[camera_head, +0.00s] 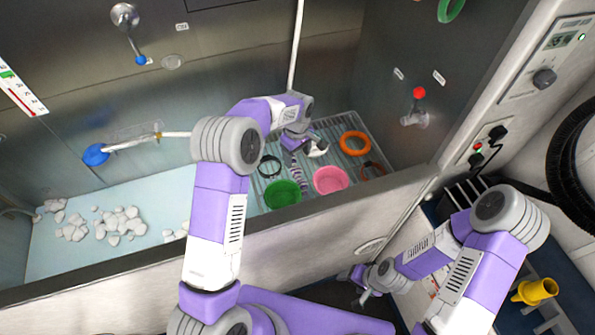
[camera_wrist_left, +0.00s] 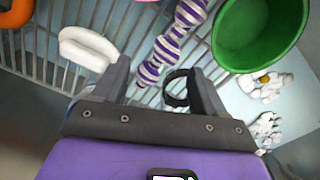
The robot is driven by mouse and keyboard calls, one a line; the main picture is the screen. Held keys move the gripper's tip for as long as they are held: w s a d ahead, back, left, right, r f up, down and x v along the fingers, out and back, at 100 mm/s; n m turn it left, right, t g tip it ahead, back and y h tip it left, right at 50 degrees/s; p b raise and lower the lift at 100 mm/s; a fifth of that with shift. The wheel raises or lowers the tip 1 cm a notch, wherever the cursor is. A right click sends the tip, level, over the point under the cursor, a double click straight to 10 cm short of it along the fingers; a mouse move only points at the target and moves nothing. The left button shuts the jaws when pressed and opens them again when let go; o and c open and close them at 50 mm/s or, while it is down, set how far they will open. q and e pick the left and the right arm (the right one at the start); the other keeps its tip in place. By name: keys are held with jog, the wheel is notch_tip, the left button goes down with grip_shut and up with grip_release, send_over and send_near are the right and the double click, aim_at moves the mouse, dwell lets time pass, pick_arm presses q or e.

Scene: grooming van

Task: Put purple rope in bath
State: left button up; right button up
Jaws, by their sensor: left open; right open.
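The purple rope (camera_head: 297,173), striped purple and white, lies on a slatted metal rack; it also shows in the left wrist view (camera_wrist_left: 178,40). The bath (camera_head: 150,195) is a long steel tub with a pale blue floor, left of the rack. My left gripper (camera_head: 304,150) is open and empty above the rack. In the left wrist view the rope's near end is just ahead of the open fingers (camera_wrist_left: 160,82), apart from them as far as I can tell. My right gripper (camera_head: 360,288) is open, low outside the tub's front wall.
On the rack (camera_head: 345,128) around the rope are a green bowl (camera_head: 283,195), a pink bowl (camera_head: 331,180), an orange ring (camera_head: 355,143) and a black collar (camera_head: 269,166). White lumps (camera_head: 120,222) lie on the bath floor. A yellow cone-like object (camera_head: 537,290) is at right.

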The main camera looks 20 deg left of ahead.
aim_at(296, 168)
pick_arm(q)
jog(key=f, duration=0.2)
jog(key=s+f, duration=0.1)
jog(key=f, duration=0.2)
jog(key=shift+s+f+b, duration=0.1)
jog(key=shift+f+b, duration=0.25)
jog(key=shift+f, duration=0.4)
jog(key=c, duration=1.2)
